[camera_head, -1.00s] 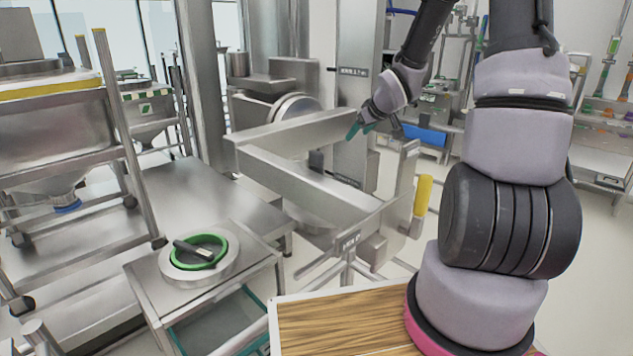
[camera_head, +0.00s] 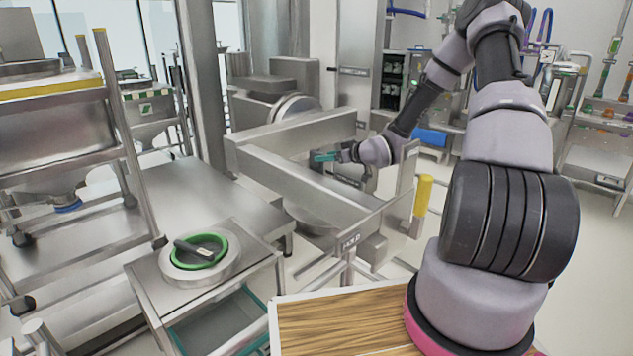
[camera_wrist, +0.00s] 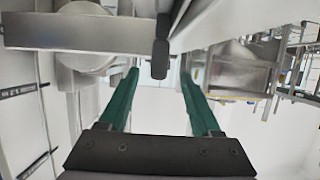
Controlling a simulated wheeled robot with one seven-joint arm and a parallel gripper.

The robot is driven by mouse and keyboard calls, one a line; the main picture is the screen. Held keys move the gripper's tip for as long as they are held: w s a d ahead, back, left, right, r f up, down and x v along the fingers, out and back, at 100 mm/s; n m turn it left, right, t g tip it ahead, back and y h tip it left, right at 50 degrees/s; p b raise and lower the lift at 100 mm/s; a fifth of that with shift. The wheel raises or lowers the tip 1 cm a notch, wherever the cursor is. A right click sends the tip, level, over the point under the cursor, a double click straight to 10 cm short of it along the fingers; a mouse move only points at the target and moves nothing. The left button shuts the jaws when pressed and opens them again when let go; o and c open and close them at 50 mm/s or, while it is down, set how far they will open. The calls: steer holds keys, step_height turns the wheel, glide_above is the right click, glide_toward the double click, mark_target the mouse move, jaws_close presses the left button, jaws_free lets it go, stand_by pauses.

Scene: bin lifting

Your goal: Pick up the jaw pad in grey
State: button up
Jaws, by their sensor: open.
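The grey jaw pad (camera_wrist: 161,47) is a small dark, upright block on the inner side of a steel fork arm, seen in the wrist view. It lies ahead of my gripper (camera_wrist: 158,77), between the lines of its two teal fingers. The fingers are apart with nothing held between them. In the head view my gripper (camera_head: 325,157) reaches in from the right between the two steel fork arms (camera_head: 300,184). There its fingers are beside the pad, which is largely hidden. I cannot tell whether they touch it.
The lifter's fork arms close in the gripper on both sides. A yellow post (camera_head: 422,195) stands right of the lifter. A wooden-topped surface (camera_head: 340,322) is in front.

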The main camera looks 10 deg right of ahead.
steer(key=shift+x, duration=3)
jaws_close()
steer(key=shift+w+r, duration=0.1)
